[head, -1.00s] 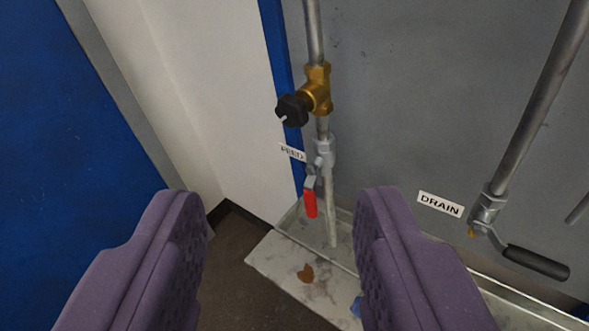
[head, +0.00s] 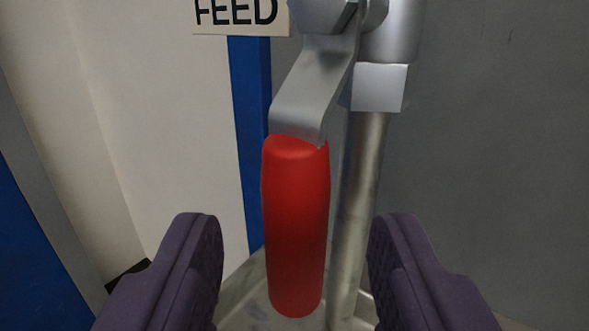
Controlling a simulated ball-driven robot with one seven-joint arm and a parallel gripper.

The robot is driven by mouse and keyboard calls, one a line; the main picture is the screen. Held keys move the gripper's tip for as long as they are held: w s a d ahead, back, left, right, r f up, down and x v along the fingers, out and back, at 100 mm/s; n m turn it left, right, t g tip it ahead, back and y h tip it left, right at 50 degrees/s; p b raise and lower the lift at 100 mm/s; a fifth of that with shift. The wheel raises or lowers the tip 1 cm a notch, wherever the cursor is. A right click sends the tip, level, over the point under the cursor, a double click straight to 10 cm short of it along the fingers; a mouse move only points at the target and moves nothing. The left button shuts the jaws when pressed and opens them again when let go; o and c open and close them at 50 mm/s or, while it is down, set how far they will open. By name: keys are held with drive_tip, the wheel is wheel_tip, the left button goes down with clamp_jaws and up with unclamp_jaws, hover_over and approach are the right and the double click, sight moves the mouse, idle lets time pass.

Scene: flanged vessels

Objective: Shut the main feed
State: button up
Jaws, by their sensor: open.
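The feed valve's lever has a red grip (head: 296,225) that hangs straight down, roughly in line with the pipe (head: 361,190) behind it. Its bent grey metal arm (head: 318,85) runs up to the valve body (head: 388,35), which the top edge cuts off. A FEED label (head: 240,14) is at the upper left. My gripper (head: 297,235) is open, with one purple finger on each side of the red grip. There is a visible gap on both sides, and neither finger appears to touch it.
A blue upright strip (head: 248,130) and a white wall (head: 150,110) are on the left. A grey panel (head: 490,130) fills the right. A pale tray (head: 245,298) lies below the pipe. The drain lever is out of view.

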sight(296, 225)
drive_tip(key=w+b, duration=0.1)
drive_tip(key=w, duration=0.3)
drive_tip(key=shift+w+d, duration=0.1)
drive_tip(key=shift+w, duration=0.3)
clamp_jaws()
